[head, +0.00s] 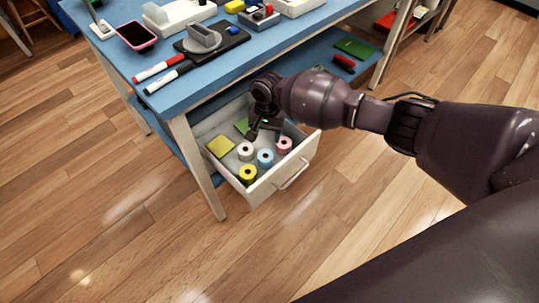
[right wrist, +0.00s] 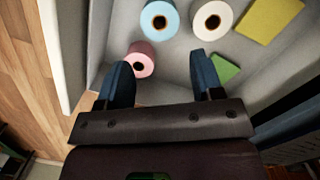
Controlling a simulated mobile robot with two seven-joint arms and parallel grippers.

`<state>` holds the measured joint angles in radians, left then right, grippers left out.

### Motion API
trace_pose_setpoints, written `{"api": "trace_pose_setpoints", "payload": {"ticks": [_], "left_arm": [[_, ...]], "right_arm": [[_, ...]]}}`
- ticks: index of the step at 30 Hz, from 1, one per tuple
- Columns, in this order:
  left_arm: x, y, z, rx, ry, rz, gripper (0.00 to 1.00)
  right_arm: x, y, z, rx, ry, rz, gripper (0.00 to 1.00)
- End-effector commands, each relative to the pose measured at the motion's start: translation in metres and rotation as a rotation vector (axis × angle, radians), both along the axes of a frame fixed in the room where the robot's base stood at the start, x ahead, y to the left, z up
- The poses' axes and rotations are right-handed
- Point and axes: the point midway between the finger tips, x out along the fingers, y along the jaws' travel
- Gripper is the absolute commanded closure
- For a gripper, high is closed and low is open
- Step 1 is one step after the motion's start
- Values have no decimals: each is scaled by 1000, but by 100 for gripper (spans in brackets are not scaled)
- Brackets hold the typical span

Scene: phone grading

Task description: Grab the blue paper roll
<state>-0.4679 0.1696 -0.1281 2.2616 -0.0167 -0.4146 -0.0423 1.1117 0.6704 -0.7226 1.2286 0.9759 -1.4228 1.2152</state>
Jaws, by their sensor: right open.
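The blue paper roll (head: 265,158) stands in the open drawer, between a white roll, a pink roll and a yellow roll. In the right wrist view the blue roll (right wrist: 160,20) is at the top, beyond the fingertips, its end with the dark core facing the camera. My right gripper (head: 264,128) is over the back part of the drawer, behind the blue roll. In the right wrist view my right gripper (right wrist: 160,76) has its two fingers spread with nothing held between them. My left gripper is not in view.
The drawer (head: 273,184) also holds the white roll (head: 246,151), pink roll (head: 284,145), yellow roll (head: 248,174), a yellow pad (head: 220,146) and a green pad (head: 242,126). The blue tabletop (head: 184,93) lies above, with a phone (head: 137,36) and markers. Wooden floor is clear in front.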

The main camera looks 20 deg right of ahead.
Motion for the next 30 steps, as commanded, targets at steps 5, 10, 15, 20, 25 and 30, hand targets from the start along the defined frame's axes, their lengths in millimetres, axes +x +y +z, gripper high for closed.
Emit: {"api": "trace_pose_setpoints", "payload": {"ticks": [5,10,15,20,25,30], "left_arm": [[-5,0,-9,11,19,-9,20],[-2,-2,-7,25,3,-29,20],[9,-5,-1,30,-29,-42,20],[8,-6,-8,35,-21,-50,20],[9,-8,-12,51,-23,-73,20],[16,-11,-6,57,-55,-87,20]], "right_arm": [[-4,1,-25,-1,9,0,39],[-7,3,-51,-1,11,0,39],[-7,4,-59,-1,4,0,39],[-10,5,-72,-1,7,2,39],[-16,8,-99,-2,12,2,39],[-15,9,-109,-1,6,0,39]]}}
